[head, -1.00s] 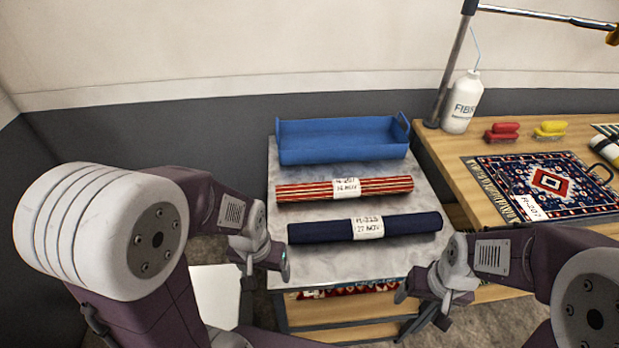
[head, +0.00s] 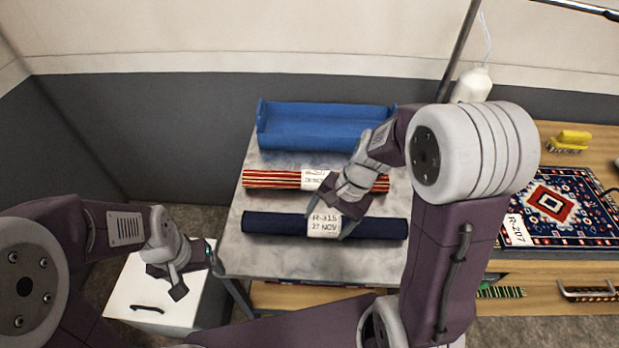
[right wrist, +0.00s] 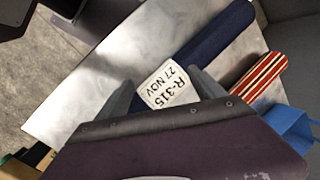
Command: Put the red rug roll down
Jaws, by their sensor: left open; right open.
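The red striped rug roll (head: 270,179) lies on the grey metal table top (head: 290,262), behind the navy roll and in front of the blue tray. Its right part and tag are partly hidden by my right arm. It also shows in the right wrist view (right wrist: 262,78). The navy roll (head: 275,223) has a white tag reading R-315. My right gripper (head: 340,218) is open over the navy roll's tag; in the right wrist view its fingers (right wrist: 163,88) appear on either side of the tag. I cannot tell whether they touch. My left gripper (head: 178,284) is open and empty at the lower left.
The blue tray (head: 310,135) stands at the table's back. A white box (head: 150,310) is below my left gripper. On the wooden bench at right are a patterned rug (head: 580,190), a yellow brush (head: 570,141) and a white bottle (head: 472,85). The table's front strip is clear.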

